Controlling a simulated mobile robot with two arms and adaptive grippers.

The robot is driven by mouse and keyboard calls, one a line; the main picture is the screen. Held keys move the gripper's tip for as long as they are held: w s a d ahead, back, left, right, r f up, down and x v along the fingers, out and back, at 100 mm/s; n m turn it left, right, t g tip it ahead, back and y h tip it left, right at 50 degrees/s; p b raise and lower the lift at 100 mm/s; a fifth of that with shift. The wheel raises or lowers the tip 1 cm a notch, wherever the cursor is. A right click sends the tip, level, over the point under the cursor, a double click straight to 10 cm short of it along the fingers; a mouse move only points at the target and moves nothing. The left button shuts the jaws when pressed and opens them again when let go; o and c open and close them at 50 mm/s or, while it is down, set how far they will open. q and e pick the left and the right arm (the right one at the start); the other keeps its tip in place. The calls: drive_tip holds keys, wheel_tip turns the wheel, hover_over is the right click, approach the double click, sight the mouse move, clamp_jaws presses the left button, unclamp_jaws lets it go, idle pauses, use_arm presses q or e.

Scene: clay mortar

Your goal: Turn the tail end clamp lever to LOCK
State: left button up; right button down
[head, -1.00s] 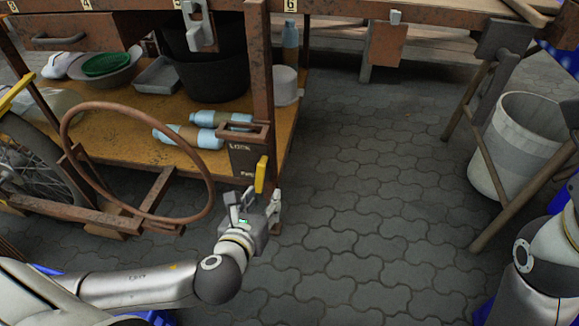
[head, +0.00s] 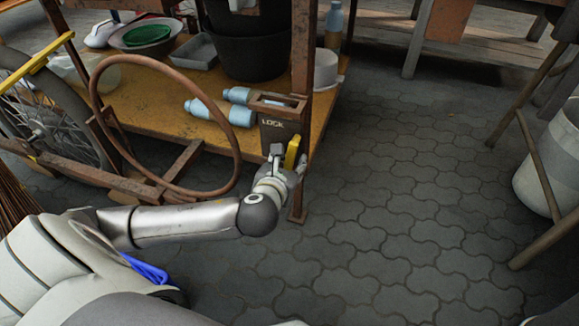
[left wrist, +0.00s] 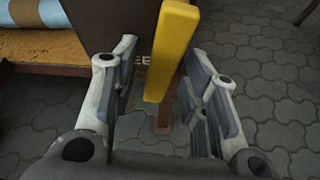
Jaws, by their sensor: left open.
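The yellow clamp lever (head: 291,152) hangs on the dark clamp plate (head: 272,135) marked LOCK, beside a rusty table leg. In the left wrist view the lever (left wrist: 172,50) points down, slightly tilted, between the fingers. My left gripper (head: 287,162) is at the lever; in the wrist view the left gripper (left wrist: 160,95) is open, with a finger on each side of the lever and a visible gap to the left finger. Whether the right finger touches the lever cannot be told. The lower label on the plate is mostly hidden. My right gripper is not in view.
A rusty hoop (head: 165,188) and a spoked wheel (head: 40,125) stand left of the clamp. A white bucket (head: 550,170) stands at right. The paved floor between is clear.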

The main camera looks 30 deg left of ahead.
use_arm(q)
drive_tip(key=shift+w+a+f, duration=0.15)
drive_tip(key=shift+w+f, duration=0.1)
drive_tip(key=shift+w, duration=0.35)
drive_tip(key=shift+c, duration=0.5)
clamp_jaws()
